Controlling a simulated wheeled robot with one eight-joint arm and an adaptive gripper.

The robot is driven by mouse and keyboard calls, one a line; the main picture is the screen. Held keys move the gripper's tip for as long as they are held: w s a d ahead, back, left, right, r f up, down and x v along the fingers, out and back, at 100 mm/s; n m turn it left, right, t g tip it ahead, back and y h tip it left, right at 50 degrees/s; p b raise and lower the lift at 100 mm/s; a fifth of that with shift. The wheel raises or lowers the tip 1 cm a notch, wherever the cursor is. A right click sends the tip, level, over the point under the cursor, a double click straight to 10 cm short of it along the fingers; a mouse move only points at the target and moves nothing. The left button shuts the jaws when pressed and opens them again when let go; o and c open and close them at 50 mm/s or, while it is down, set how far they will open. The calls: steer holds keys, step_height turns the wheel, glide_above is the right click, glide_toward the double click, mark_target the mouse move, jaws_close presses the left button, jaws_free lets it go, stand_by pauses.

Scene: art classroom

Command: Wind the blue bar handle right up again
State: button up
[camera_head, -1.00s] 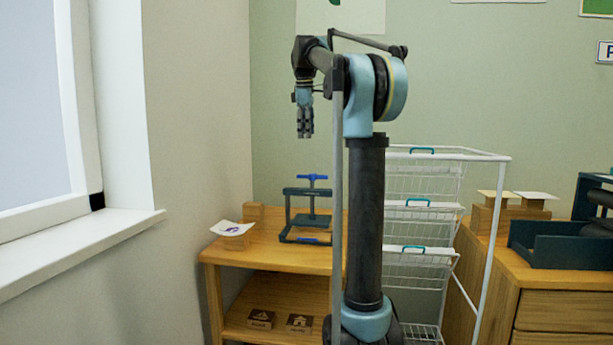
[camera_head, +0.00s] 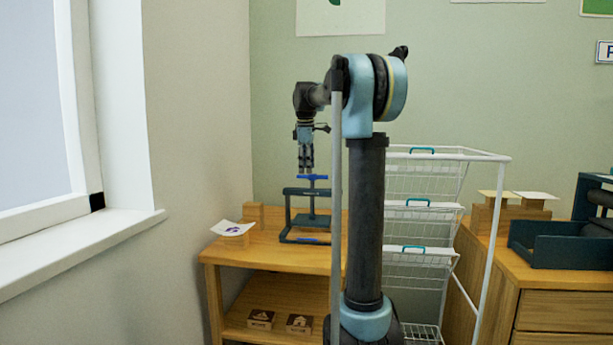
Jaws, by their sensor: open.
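The blue bar handle (camera_head: 312,177) tops the screw of a small dark press (camera_head: 287,212) on the wooden table (camera_head: 270,258). The press has a dark frame, and its plate (camera_head: 312,219) shows low inside, above the base. My gripper (camera_head: 306,171) points straight down with its fingertips at the handle in the picture. It is open. I cannot tell whether the fingers touch the bar or stand in front of it. Part of the press's right side is close to my arm's grey link.
A paper with a purple print (camera_head: 232,229) lies on a wooden block left of the press. Stamp blocks (camera_head: 261,319) sit on the lower shelf. A white wire basket rack (camera_head: 480,156) stands right of my arm. A window sill (camera_head: 70,245) juts out at left.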

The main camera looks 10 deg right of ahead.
mark_target(312, 177)
steer(key=shift+w+d+f, duration=0.1)
steer(key=shift+w+f, duration=0.1)
steer(key=shift+f, duration=0.65)
steer(key=shift+w+f, duration=0.15)
steer(key=shift+f, duration=0.7)
steer(key=shift+c, duration=0.6)
jaws_close()
